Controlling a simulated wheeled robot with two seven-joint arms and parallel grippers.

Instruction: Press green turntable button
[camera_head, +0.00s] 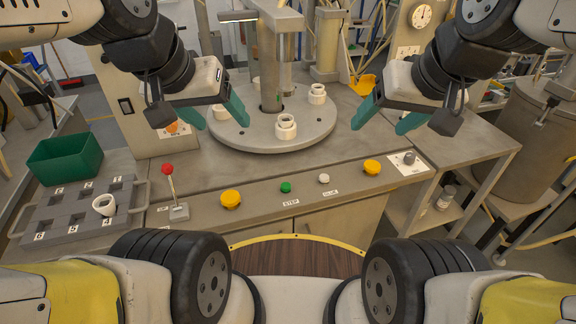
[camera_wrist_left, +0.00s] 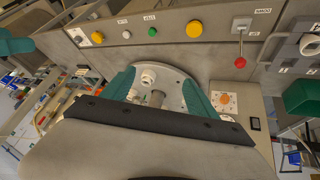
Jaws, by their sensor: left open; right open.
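The green button (camera_head: 286,187) is on the sloped front panel (camera_head: 262,193), above a label that seems to read STEP. It also shows in the left wrist view (camera_wrist_left: 152,31), near the top. The round grey turntable (camera_head: 250,139) lies behind the panel, with several white sockets on it. My left gripper (camera_head: 215,112) is open and empty over the turntable's left side, apart from the button. Its two teal fingers also show in the left wrist view (camera_wrist_left: 158,92). My right gripper (camera_head: 389,115) is open and empty, right of the turntable.
Yellow buttons (camera_head: 231,199) (camera_head: 372,167) and a small white button (camera_head: 324,178) flank the green one. A red-knobbed lever (camera_head: 168,170) stands at the panel's left. A grey tray (camera_head: 62,228) with a white part and a green bin (camera_head: 66,158) are further left. Space above the panel is clear.

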